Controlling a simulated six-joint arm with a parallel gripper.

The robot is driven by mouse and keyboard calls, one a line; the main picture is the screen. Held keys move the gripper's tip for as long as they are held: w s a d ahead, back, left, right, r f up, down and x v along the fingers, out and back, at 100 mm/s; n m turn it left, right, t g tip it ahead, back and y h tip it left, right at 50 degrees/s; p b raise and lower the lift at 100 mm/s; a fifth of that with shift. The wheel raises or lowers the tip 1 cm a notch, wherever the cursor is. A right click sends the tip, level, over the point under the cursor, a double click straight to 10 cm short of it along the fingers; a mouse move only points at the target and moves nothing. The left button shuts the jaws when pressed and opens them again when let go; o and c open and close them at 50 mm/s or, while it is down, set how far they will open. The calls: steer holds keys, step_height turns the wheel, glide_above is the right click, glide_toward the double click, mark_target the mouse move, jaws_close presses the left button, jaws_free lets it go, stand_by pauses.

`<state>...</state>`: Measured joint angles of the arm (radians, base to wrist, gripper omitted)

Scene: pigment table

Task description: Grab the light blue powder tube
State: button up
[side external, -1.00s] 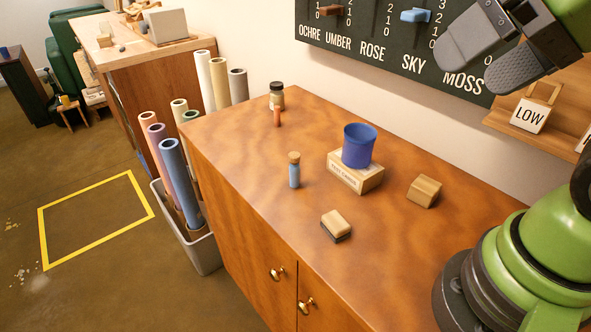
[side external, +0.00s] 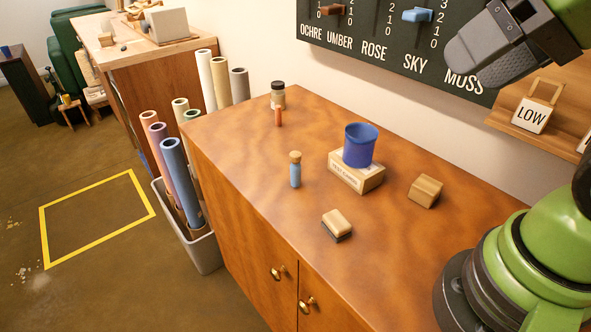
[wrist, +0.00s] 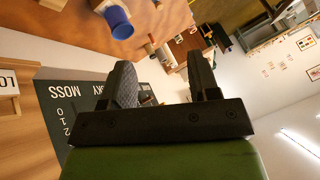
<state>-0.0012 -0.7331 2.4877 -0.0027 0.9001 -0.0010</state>
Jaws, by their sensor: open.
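The light blue powder tube (side external: 295,174) stands upright with a cork stopper on the wooden cabinet top, left of the blue cup, in the side view. I cannot make it out with certainty in the wrist view. My gripper (wrist: 162,72) is open and empty, its two dark fingers apart in the wrist view. In the side view my gripper (side external: 470,60) is high at the upper right, in front of the dark board and well away from the tube. One finger mostly hides the other there.
A blue cup (side external: 360,147) stands on a labelled wooden block (side external: 345,172). A small wooden block (side external: 425,191), a brush-like block (side external: 337,224), an orange-red tube (side external: 278,116) and a dark-lidded jar (side external: 278,95) share the cabinet top (side external: 235,150). Clear wood surrounds the light blue tube.

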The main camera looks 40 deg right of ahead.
steer(key=w+n+g, duration=0.1)
steer(key=w+g, duration=0.1)
steer(key=w, duration=0.7)
steer(key=n+g+h, duration=0.2)
steer(key=g, duration=0.1)
glide_above(296, 154)
steer(key=s, duration=0.3)
step_height(296, 154, down, 13)
steer(key=shift+n+g, duration=0.4)
steer(key=shift+n, duration=0.1)
steer(key=w+f, duration=0.1)
steer(key=f, duration=0.5)
steer(key=w+f, duration=0.1)
steer(key=f, duration=0.2)
steer(key=shift+w+f, duration=0.2)
steer(key=shift+w, duration=0.15)
steer(key=f, duration=0.6)
steer(key=shift+w, duration=0.25)
steer(key=shift+r, duration=0.1)
steer(key=c, duration=1)
